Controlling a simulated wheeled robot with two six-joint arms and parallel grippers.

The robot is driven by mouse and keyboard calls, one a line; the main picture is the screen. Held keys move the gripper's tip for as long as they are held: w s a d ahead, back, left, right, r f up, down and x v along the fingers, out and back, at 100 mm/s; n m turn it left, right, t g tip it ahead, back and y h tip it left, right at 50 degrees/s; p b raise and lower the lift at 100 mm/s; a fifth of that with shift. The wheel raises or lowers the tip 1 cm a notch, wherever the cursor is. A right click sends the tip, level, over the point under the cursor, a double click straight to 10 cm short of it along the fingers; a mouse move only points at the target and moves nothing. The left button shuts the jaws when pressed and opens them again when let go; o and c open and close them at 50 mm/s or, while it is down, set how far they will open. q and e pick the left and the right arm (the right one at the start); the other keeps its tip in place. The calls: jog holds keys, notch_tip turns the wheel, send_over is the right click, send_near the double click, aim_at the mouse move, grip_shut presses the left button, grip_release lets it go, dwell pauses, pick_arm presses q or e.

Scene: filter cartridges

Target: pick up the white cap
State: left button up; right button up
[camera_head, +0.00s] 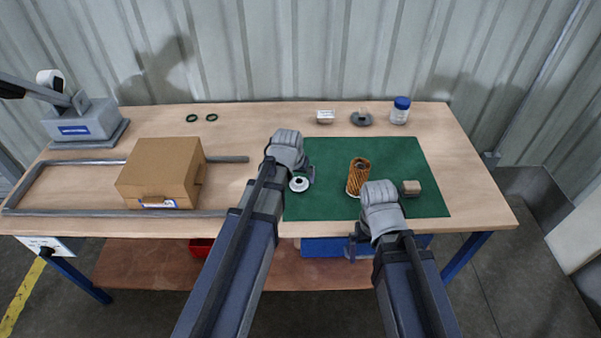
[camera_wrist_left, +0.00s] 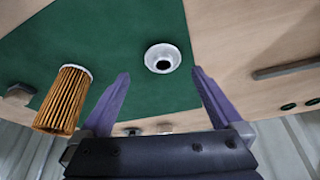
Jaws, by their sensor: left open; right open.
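The white cap (camera_head: 299,184) is a round, flanged piece with a dark centre hole. It lies on the green mat (camera_head: 400,160) near its left edge. In the left wrist view the cap (camera_wrist_left: 162,58) appears between and just beyond the open, empty fingers of my left gripper (camera_wrist_left: 161,75), not gripped. In the head view my left gripper (camera_head: 304,173) is beside and above the cap, its fingers partly hidden by the wrist. My right gripper (camera_head: 357,240) is near the table's front edge, its fingers mostly hidden behind the arm; nothing shows in it.
A cardboard box (camera_head: 162,175) sits left inside a grey frame (camera_head: 60,162). A blue-lidded jar (camera_head: 400,111), grey disc (camera_head: 361,119) and dark rings (camera_head: 192,118) are at the back.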

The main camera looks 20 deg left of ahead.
aim_at(299, 181)
pick_arm(q)
jog(key=shift+w+f+b, duration=0.15)
jog(key=shift+w+b, duration=0.05)
jog(key=shift+b, duration=0.1)
jog(key=shift+w+f+b, duration=0.15)
jog(key=shift+f+b, duration=0.2)
jog(key=b+x, duration=0.5)
jog(key=x, duration=0.1)
jog(key=shift+w+a+f+b, duration=0.15)
jog(key=shift+w+a+b, duration=0.1)
jog(key=shift+w+b, duration=0.25)
jog(key=c, duration=1.2)
